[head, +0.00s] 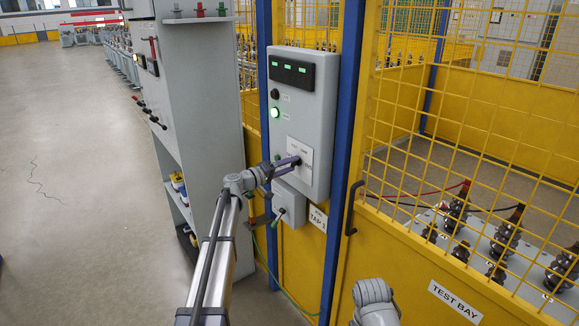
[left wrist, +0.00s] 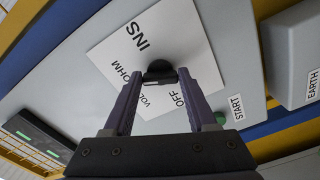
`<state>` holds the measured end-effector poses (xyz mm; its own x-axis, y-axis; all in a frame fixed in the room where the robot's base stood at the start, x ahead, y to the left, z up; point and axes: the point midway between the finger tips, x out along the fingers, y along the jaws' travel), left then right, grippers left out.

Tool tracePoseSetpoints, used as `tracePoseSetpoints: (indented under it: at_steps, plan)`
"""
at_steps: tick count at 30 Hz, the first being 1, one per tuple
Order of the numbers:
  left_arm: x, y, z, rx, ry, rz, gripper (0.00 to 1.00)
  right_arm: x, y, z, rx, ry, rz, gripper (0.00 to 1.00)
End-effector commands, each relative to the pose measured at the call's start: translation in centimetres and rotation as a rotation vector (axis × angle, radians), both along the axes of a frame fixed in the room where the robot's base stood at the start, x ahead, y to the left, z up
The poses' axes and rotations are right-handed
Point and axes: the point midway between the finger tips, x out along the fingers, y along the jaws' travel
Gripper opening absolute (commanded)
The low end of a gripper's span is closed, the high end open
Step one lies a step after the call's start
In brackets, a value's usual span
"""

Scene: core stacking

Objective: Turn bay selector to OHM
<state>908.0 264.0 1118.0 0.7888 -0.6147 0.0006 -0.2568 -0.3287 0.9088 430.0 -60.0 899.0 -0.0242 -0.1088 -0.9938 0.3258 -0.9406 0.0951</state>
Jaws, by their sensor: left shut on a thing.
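The bay selector is a black knob (left wrist: 158,68) on a white label plate (left wrist: 120,55) in the left wrist view. INS, OHM, VOL and OFF are printed around it. My left gripper (left wrist: 160,78) is shut on the knob, one finger on each side. Which label the knob points to cannot be told. In the head view the left gripper (head: 292,163) is at the white plate (head: 299,150) on the grey control panel (head: 325,110), and it hides the knob. My right gripper is out of view; only part of my right arm shows at the bottom.
A smaller grey box (head: 289,205) with a lever sits below the panel. A START button (left wrist: 220,117) is near the right finger in the wrist view. The yellow mesh fence (head: 480,95) of the test bay stands right, a grey cabinet (head: 200,110) left.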

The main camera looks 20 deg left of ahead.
Motion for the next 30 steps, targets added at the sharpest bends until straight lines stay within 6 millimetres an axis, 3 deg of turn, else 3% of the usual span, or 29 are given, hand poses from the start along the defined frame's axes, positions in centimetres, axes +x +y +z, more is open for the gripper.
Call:
tracePoseSetpoints:
  at_steps: [23,24,30]
  plan:
    - [-0.12,-0.06,-0.15,0.078,-0.056,-0.003,0.02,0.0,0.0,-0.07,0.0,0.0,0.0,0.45]
    - [-0.12,-0.06,-0.15,0.078,-0.056,-0.003,0.6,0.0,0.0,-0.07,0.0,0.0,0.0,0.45]
    - [-0.08,-0.03,-0.11,0.076,-0.057,-0.001,0.82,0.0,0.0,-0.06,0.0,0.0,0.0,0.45]
